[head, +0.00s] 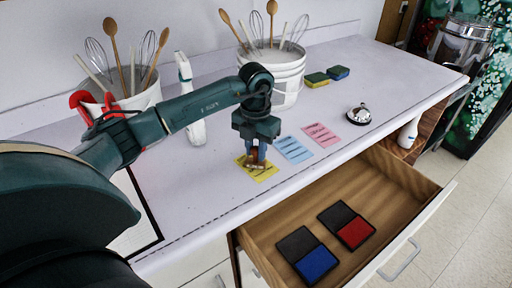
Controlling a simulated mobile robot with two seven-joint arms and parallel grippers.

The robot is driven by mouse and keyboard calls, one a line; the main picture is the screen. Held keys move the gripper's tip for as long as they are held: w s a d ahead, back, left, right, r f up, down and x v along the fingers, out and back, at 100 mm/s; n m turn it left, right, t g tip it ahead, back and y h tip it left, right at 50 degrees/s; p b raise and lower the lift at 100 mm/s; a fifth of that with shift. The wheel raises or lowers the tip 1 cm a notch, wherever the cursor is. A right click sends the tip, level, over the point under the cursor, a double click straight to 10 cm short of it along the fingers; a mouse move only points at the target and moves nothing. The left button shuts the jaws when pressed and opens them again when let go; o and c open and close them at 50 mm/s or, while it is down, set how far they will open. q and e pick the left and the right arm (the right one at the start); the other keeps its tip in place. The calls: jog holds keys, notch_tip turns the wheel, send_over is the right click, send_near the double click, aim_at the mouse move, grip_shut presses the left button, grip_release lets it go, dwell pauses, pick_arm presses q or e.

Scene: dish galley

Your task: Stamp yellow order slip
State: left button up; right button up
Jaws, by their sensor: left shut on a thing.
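The yellow order slip (262,174) lies on the pale counter near its front edge, left of a blue slip (293,149) and a pink slip (322,135). My left gripper (256,149) is directly over the yellow slip, shut on a small brown stamp (256,158). The stamp is upright and at or just above the slip; I cannot tell if it touches. The gripper and stamp cover part of the slip. A blue ink pad (316,263) and a red ink pad (355,233) lie open in the drawer. My right gripper is not in view.
The open wooden drawer (388,181) juts out below the counter. A silver bell (359,114) stands right of the slips. The counter's right end is clear.

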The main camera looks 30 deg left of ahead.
pick_arm(q)
jog(key=shift+r+p, duration=2.15)
jog(key=shift+r, duration=1.25)
